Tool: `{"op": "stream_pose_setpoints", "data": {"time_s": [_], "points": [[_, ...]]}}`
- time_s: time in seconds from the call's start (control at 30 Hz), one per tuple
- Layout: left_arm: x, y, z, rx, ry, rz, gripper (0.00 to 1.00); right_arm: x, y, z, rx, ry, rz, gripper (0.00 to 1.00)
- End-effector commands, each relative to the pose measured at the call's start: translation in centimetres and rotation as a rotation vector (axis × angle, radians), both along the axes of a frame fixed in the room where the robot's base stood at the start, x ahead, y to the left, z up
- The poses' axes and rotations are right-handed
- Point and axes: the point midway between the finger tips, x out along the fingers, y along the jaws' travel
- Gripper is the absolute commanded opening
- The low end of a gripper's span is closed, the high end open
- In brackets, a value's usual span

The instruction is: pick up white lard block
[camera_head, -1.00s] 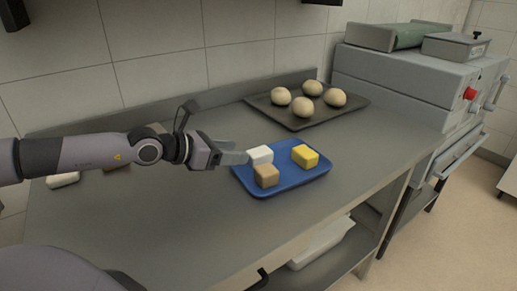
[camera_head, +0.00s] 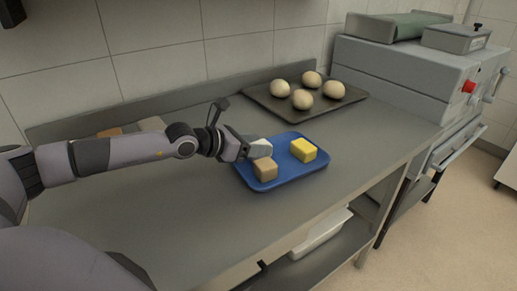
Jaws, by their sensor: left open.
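The white lard block (camera_head: 261,149) sits on the blue tray (camera_head: 287,180), at its left back part. My left gripper (camera_head: 258,148) reaches in from the left at the block, and its fingers hide part of it. The gripper is open; I cannot tell whether a finger touches the block. A tan block (camera_head: 265,169) stands just in front of the lard, close to the fingers. A yellow block (camera_head: 303,150) stands to the right on the same tray. My right gripper is not in view.
A dark baking tray (camera_head: 330,108) with several dough balls lies behind the blue tray. A grey machine (camera_head: 405,78) stands at the right end of the steel table (camera_head: 190,215). A wall and a low backsplash close off the back. A white container (camera_head: 320,232) sits on the shelf below.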

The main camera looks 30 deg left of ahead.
Motion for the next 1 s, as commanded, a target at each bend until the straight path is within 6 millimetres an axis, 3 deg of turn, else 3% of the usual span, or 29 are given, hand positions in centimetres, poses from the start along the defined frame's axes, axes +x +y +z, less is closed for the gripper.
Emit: {"op": "stream_pose_setpoints", "data": {"time_s": [0.23, 0.37, 0.77, 1.0], "points": [[0.1, 0.0, -0.1, 0.001, 0.001, 0.001, 0.57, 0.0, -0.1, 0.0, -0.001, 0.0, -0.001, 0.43], [0.1, 0.0, -0.1, 0.0, 0.001, 0.0, 0.17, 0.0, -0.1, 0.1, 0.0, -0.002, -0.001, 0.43], [0.1, 0.0, 0.5, -0.001, -0.002, 0.0, 0.17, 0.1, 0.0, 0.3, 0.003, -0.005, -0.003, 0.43], [0.1, 0.0, 3.9, -0.001, -0.007, 0.0, 0.17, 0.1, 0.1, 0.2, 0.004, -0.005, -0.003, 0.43]]}}
